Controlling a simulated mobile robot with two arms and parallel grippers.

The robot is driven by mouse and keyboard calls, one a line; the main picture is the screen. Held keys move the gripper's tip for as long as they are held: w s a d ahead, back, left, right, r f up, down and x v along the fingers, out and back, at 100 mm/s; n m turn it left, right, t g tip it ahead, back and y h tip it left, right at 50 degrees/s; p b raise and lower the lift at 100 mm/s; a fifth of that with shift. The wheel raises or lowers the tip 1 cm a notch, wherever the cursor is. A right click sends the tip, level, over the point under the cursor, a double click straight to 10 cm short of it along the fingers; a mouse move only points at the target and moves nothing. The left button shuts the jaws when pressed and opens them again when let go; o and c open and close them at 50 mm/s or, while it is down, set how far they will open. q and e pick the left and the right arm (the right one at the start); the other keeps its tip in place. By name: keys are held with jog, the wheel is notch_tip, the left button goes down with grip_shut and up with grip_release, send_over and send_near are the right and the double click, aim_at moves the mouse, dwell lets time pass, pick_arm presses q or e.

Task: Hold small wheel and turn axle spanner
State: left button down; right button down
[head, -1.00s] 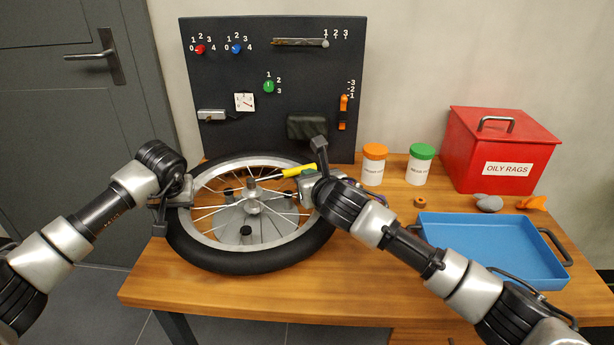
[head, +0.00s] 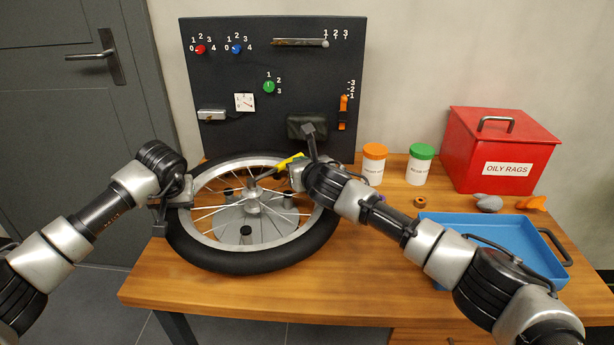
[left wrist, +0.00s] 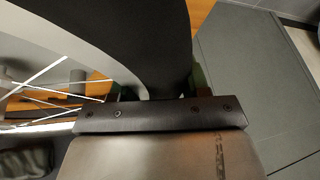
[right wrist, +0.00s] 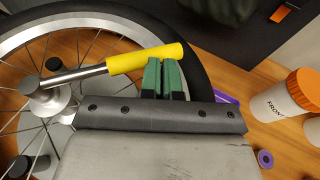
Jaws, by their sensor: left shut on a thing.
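The small wheel (head: 235,262) lies flat on the bench, with black tyre, silver rim and spokes. My left gripper (head: 184,192) is shut on its left edge; in the left wrist view the tyre (left wrist: 140,35) runs into the jaws, whose fingertips are mostly hidden. The axle spanner (head: 289,161) has a grey shaft reaching the hub and a yellow handle pointing up and right. In the right wrist view my right gripper (right wrist: 167,65) has its green fingers nearly together. Their tips touch or nearly touch the near side of the yellow handle (right wrist: 140,60), close to its end.
A dark panel (head: 300,80) with knobs stands behind the wheel. Orange-lidded (head: 374,165) and green-lidded (head: 420,165) jars, a red rag box (head: 470,150) and a blue tray (head: 490,235) are to the right. A purple thing (right wrist: 228,98) lies near the right gripper.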

jog(key=shift+w, duration=0.3)
jog(key=s+d+r, duration=0.1)
jog(key=s+d, duration=0.3)
jog(key=s+d+r, duration=0.1)
jog(key=s+d, duration=0.1)
jog(key=d, duration=0.1)
jog(key=shift+s+d+r, duration=0.1)
jog(key=shift+s+r, duration=0.05)
jog(key=shift+r, duration=0.15)
pick_arm(q)
jog(key=shift+c, duration=2.3)
grip_release()
